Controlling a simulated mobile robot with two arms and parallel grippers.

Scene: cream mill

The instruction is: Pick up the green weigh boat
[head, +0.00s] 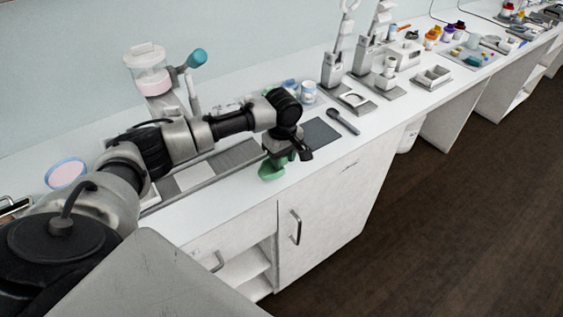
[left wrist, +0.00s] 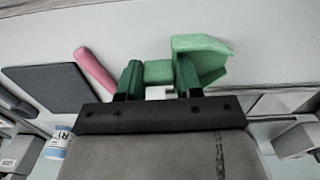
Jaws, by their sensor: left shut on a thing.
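The green weigh boat (head: 271,172) is at the front edge of the white counter in the head view, under my left gripper (head: 283,158). In the left wrist view the green weigh boat (left wrist: 203,56) shows beyond and between the two fingers of my left gripper (left wrist: 158,76). The fingers are shut on part of it, and its wider part sticks out to the right. I cannot tell whether it touches the counter. The gripper and wrist hide part of it in the head view. My right gripper is not in view.
A dark grey mat (head: 321,132) lies right of the gripper, with a dark spoon-like tool (head: 343,122) beside it. A pink rod (left wrist: 95,72) lies near the fingers. A stand with a clear vessel (head: 148,82) is behind my arm. Balances and small containers line the counter further right.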

